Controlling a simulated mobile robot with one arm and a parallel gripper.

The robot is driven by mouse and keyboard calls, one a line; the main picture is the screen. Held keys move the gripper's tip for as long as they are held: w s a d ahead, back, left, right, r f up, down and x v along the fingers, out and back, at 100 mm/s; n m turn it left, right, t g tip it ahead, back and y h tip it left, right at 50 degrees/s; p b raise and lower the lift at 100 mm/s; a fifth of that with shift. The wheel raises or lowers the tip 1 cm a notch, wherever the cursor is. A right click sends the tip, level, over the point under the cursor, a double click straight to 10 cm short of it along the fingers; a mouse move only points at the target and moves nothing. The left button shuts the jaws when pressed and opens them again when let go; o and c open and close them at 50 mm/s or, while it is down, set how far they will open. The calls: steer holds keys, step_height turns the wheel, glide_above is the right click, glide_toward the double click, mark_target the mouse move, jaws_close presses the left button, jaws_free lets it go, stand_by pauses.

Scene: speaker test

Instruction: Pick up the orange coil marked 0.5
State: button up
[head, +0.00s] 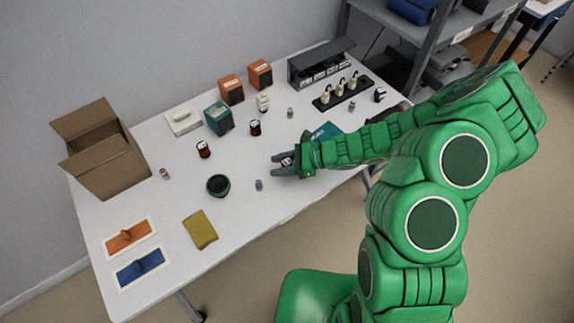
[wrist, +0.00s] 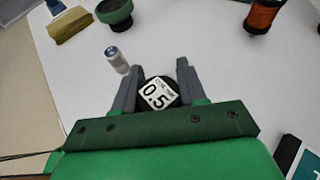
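A small coil (wrist: 158,92) with a white top label reading 0.5 and a dark rim stands between the two fingers of my gripper (wrist: 160,68) in the wrist view. Its sides are hidden, so its winding colour does not show. The fingers lie close along both its sides; I cannot tell if they press on it. In the head view my gripper (head: 283,165) is low over the white table, right of centre, with the coil's pale top (head: 287,161) between the fingers.
A small grey cylinder (wrist: 117,59) stands just beyond the left finger. Red-orange coils (head: 204,149) (head: 255,128) stand toward the back. The front table edge is close.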

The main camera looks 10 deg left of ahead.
steer(key=shift+c, duration=1.3)
steer(key=shift+r, duration=0.15)
